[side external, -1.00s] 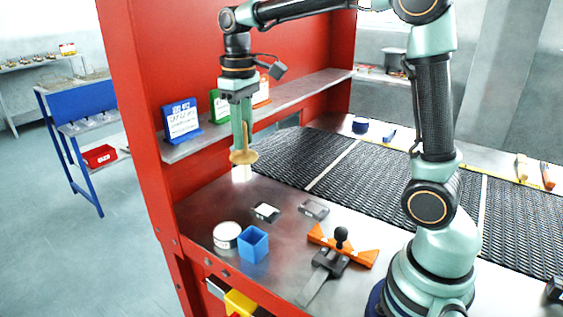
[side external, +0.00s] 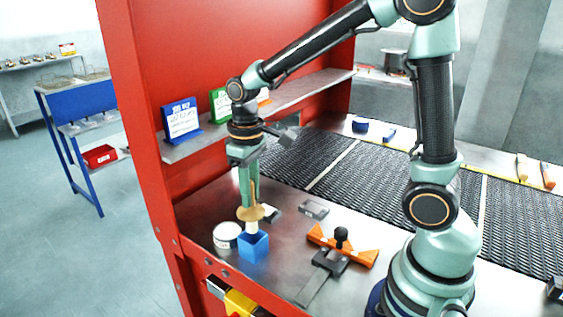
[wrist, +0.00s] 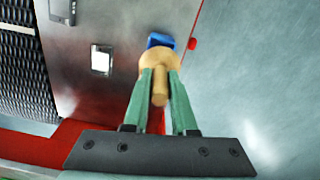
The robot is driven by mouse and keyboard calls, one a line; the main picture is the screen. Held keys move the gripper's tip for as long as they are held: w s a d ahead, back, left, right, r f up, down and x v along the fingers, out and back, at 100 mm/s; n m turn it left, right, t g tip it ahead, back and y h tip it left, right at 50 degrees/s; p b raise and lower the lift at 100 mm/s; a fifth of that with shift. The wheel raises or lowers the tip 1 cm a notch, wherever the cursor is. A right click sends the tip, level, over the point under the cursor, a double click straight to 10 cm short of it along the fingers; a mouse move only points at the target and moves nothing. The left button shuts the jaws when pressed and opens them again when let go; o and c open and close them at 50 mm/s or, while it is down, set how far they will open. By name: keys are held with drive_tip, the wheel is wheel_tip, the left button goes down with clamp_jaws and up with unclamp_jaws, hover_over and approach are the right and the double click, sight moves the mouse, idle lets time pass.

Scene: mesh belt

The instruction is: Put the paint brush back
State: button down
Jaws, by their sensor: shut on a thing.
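The paint brush (side external: 251,212) has a tan wooden handle and pale bristles, and it is held upright with the bristles down. My gripper (side external: 244,200) is shut on its handle. The blue square cup (side external: 253,248) stands on the metal bench directly below the brush. The bristles are at the cup's mouth; I cannot tell whether their tip is inside. In the wrist view the brush (wrist: 160,90) sits between the green fingers, and part of the blue cup (wrist: 160,40) shows beyond it.
A round white tin (side external: 227,236) stands close left of the cup. Small dark blocks (side external: 313,209) lie behind it. An orange tool with a black knob (side external: 342,250) lies to the right. A shelf with cards (side external: 181,120) is at the back left.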

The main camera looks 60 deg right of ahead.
sight(251, 211)
drive_tip(key=shift+f, duration=3)
drive_tip(key=shift+f, duration=0.2)
drive_tip(key=c, duration=0.7)
unclamp_jaws()
drive_tip(key=shift+f, duration=0.1)
wheel_tip(251, 211, up, 12)
drive_tip(key=shift+r, duration=0.25)
drive_tip(key=shift+s+r, duration=0.15)
drive_tip(key=shift+r, duration=0.1)
drive_tip(key=shift+s+d+r+m+t, duration=0.3)
drive_tip(key=shift+s+d+r+t, duration=0.15)
drive_tip(key=shift+s+t, duration=0.65)
drive_tip(key=shift+s+d+r+m+t, duration=0.35)
drive_tip(key=shift+s+r+t, duration=0.35)
drive_tip(key=shift+s, duration=0.75)
drive_tip(key=shift+s+d+r+m+t, duration=0.25)
drive_tip(key=shift+s+d+r+t, duration=0.2)
drive_tip(key=shift+s+t, duration=0.7)
